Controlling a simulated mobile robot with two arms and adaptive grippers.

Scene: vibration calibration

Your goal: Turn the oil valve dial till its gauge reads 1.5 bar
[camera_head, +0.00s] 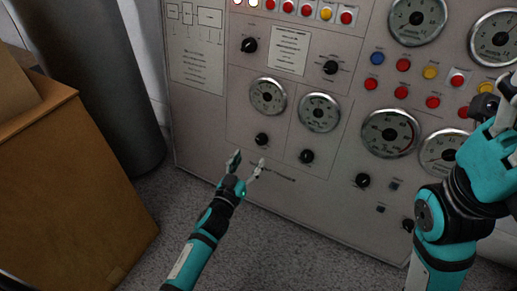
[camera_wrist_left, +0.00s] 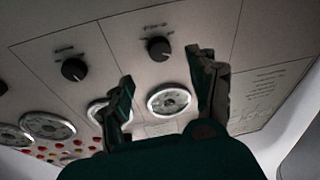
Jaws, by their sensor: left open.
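A grey control panel (camera_head: 215,110) carries several black dials below round gauges. The labels are too small to read, so I cannot tell which dial is the oil valve. The lower-left dial (camera_head: 262,139) sits under a gauge (camera_head: 268,96); a second dial (camera_head: 307,156) sits right of it under another gauge (camera_head: 319,112). My left gripper (camera_head: 247,164) is open and empty, below and left of the lower-left dial. In the left wrist view, this dial (camera_wrist_left: 159,49) shows between the open fingers, apart from them; the second dial (camera_wrist_left: 74,69) is further left. My right gripper (camera_head: 494,98) is partly cut off at the right edge.
Larger gauges (camera_head: 391,133) and rows of coloured buttons (camera_head: 403,65) fill the panel's right side. A wooden box (camera_head: 75,190) and a dark grey cylinder (camera_head: 95,85) stand at the left. The carpeted floor (camera_head: 285,250) before the panel is clear.

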